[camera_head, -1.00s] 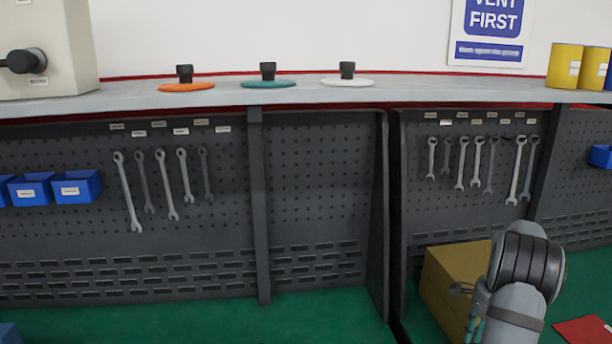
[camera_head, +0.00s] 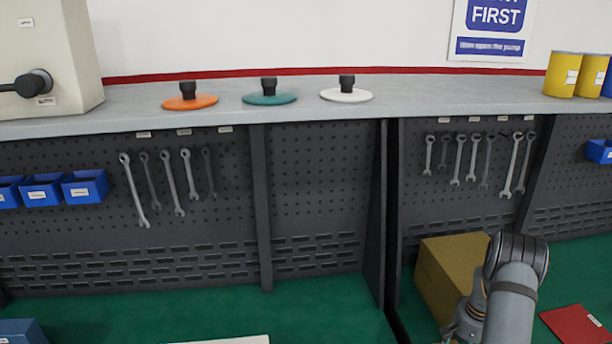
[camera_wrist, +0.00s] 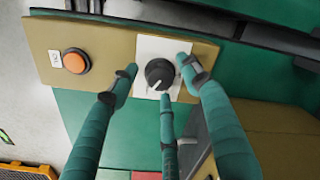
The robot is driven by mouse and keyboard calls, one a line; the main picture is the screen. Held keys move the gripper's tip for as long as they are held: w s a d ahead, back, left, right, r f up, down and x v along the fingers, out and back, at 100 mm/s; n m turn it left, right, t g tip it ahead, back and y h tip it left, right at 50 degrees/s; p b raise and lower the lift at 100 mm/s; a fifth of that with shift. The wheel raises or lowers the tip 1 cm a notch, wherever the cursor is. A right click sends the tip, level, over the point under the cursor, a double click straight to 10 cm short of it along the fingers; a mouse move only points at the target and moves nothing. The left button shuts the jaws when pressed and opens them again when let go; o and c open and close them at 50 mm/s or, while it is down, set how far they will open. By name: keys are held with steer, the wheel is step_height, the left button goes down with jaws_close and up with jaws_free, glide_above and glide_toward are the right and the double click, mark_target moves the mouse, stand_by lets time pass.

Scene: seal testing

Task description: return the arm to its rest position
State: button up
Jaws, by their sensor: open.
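My gripper (camera_wrist: 157,80) has three teal fingers, spread open and empty in the wrist view. Behind the fingertips is a black knob (camera_wrist: 160,72) on a white plate (camera_wrist: 148,48), set on a tan panel (camera_wrist: 42,40) with an orange button (camera_wrist: 75,62). The fingertips surround the knob in the picture; I cannot tell how far off they are. In the head view my arm shows at the lower right, bent beside a tan box (camera_head: 445,275), and my fingers are not clearly visible there.
A grey shelf (camera_head: 400,103) holds an orange disc (camera_head: 190,102), a teal disc (camera_head: 270,98), a white disc (camera_head: 346,95) and yellow cans (camera_head: 563,75). Wrenches (camera_head: 170,183) and blue bins (camera_head: 85,187) hang on pegboard below. A red sheet (camera_head: 575,325) lies right of my arm on green bench.

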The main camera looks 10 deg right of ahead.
steer(key=shift+r+n+p, duration=0.45)
steer(key=shift+n+p, duration=0.65)
steer(key=shift+n, duration=0.1)
step_height(320, 180, up, 10)
steer(key=b, duration=0.4)
steer(key=shift+s+d+f, duration=0.15)
steer(key=shift+d+f, duration=0.05)
steer(key=shift+f, duration=0.05)
